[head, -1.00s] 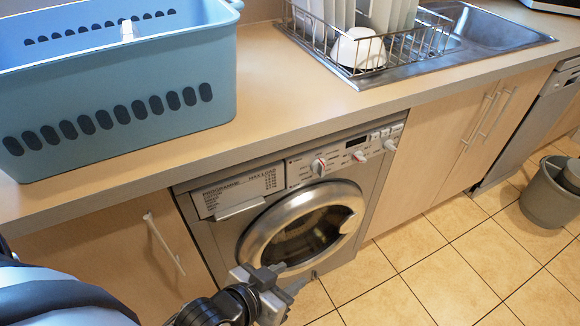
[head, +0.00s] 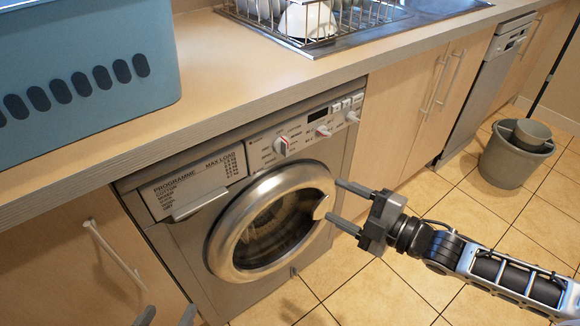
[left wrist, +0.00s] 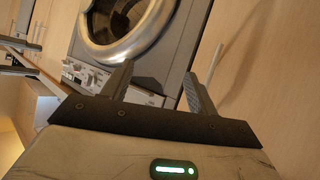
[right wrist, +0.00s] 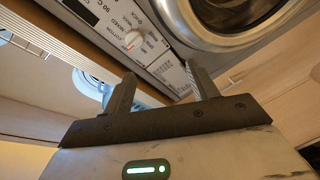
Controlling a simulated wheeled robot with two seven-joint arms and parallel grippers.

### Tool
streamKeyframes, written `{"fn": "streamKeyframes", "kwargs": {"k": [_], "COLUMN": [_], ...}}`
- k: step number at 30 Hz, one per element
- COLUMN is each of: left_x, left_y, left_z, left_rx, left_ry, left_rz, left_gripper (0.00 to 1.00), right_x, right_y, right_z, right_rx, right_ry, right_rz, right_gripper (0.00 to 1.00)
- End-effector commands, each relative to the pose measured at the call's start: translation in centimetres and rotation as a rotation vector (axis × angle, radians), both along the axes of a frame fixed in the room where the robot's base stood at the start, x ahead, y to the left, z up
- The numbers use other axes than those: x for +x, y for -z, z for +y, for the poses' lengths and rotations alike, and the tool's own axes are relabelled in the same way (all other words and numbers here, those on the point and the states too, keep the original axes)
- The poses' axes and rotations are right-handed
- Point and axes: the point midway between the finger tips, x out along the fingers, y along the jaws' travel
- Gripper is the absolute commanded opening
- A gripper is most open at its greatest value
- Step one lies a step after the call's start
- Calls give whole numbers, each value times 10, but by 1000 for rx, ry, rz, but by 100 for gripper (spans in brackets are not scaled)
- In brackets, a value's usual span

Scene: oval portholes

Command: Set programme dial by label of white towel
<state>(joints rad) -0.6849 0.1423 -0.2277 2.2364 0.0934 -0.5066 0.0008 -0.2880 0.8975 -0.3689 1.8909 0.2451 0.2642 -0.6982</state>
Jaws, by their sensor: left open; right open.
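No white towel or towel label can be made out. My right gripper (head: 338,203) is open and empty in front of the door's right edge, below and right of the dial; contact with the door is unclear. My left gripper (head: 165,313) is open at the bottom edge, only its fingertips showing, below the programme chart (head: 197,185). Its wrist view shows the machine upside down.
The round door (head: 270,222) is closed. A smaller knob (head: 323,131) and several buttons sit right of the dial. The counter (head: 230,70) overhangs the panel, carrying a blue basket (head: 85,70) and a dish rack (head: 290,22). A grey bucket (head: 515,155) stands on the tiles.

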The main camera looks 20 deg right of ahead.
Motion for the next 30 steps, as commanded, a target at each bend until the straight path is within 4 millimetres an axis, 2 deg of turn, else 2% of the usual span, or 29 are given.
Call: {"fn": "streamKeyframes", "kwargs": {"k": [1, 4, 7, 10, 17, 30], "left_x": [0, -2, -4, -6, -6, -1], "left_y": [12, 15, 17, 16, 22, 35], "left_z": [-1, -4, -5, -5, -6, -7], "left_rx": [-4, -10, -13, -15, -17, -14], "left_ry": [4, 11, 15, 17, 21, 28], "left_rz": [-4, -10, -7, -6, 5, 23], "left_gripper": [59, 59, 59, 59, 59, 59], "right_x": [10, 19, 24, 27, 47, 107], "right_y": [1, -13, -24, -30, -31, -32], "right_z": [-16, -36, -48, -51, -33, 23], "right_rx": [-94, -214, -282, -306, -306, -304], "right_ry": [-45, -102, -131, -141, -141, -142], "right_rz": [-95, -239, -322, -356, -363, -359], "right_gripper": [59, 59, 59, 59, 59, 59]}}
